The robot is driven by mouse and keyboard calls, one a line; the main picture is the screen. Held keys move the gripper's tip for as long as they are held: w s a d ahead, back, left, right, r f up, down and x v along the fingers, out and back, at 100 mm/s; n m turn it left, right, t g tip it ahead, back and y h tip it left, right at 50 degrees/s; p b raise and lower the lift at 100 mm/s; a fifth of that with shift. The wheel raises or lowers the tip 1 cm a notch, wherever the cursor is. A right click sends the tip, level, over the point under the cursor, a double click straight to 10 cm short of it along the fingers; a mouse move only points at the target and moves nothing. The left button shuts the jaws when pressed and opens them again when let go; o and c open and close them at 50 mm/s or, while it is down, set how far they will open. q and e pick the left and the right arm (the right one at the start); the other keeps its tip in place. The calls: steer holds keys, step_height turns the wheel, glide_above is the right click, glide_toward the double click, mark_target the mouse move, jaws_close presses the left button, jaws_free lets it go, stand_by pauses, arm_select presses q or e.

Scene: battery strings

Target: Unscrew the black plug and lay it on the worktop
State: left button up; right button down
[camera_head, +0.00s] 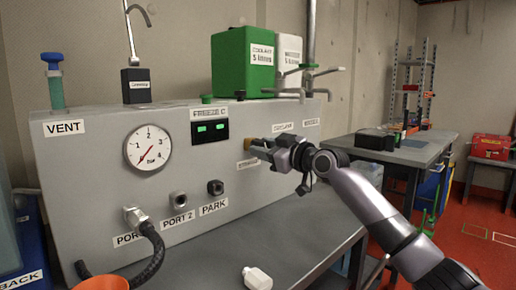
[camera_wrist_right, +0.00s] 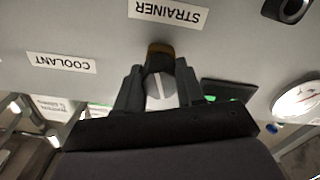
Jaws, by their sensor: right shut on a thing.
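My right gripper (camera_head: 256,148) reaches in from the right to the front of the grey panel (camera_head: 100,190). Its fingers (camera_wrist_right: 158,88) are closed on both sides of the plug (camera_wrist_right: 160,92) at the strainer port, whose end looks dark grey with a pale stripe. A brown-gold collar (camera_wrist_right: 160,50) shows between the plug and the panel, just below the upside-down STRAINER label (camera_wrist_right: 168,12) in the right wrist view. The plug still sits at the port; its thread is hidden. The worktop (camera_head: 215,245) lies below the panel. My left gripper is out of view.
A black hose (camera_head: 152,255) hangs from the left port, above an orange object (camera_head: 103,283). A dark fitting (camera_head: 215,187) stands above the PARK label. Worktop below the gripper is clear.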

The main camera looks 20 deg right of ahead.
steer(key=shift+n, duration=0.5)
steer(key=n, duration=0.5)
steer(key=shift+n, duration=0.4)
steer(key=c, duration=0.6)
jaws_free()
steer(key=shift+s, duration=0.15)
steer(key=v, duration=0.4)
steer(key=shift+s+d, duration=0.2)
steer(key=shift+s, duration=0.15)
